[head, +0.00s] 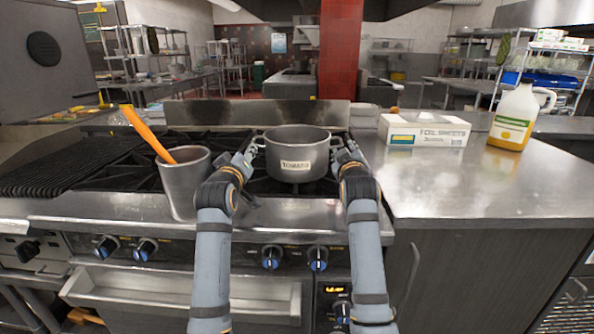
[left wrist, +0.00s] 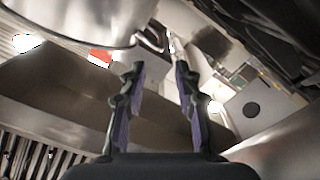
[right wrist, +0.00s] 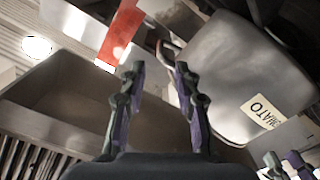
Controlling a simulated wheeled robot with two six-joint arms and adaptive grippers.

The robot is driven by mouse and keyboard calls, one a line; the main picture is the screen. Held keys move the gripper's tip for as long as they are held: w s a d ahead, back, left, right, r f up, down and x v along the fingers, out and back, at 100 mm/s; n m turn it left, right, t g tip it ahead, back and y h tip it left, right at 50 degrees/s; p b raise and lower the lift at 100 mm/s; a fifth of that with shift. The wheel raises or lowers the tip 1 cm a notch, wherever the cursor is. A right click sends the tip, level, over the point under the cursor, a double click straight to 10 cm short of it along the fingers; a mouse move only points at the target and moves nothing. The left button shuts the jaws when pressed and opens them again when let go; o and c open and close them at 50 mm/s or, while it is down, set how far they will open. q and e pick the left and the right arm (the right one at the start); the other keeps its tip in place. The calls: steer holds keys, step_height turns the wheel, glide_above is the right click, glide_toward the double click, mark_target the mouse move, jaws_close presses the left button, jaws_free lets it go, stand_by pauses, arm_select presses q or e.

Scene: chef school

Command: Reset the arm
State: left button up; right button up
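A grey metal pot (head: 297,155) with a "TOMATO" label and two side handles sits on the stove top. My left gripper (head: 247,158) is at the pot's left handle, and my right gripper (head: 343,152) is at its right handle. In the left wrist view the fingers (left wrist: 160,72) are apart, with the pot (left wrist: 70,22) at the upper left and its handle near the fingertips. In the right wrist view the fingers (right wrist: 160,72) are apart, with the pot (right wrist: 240,80) at the right. Contact with the handles cannot be told.
A metal container (head: 186,183) holding an orange-handled utensil (head: 147,134) stands left of my left arm. A foil sheets box (head: 424,131) and a jug (head: 514,115) stand on the steel counter (head: 470,185) at the right. The counter's front is clear.

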steer(key=shift+s, duration=1)
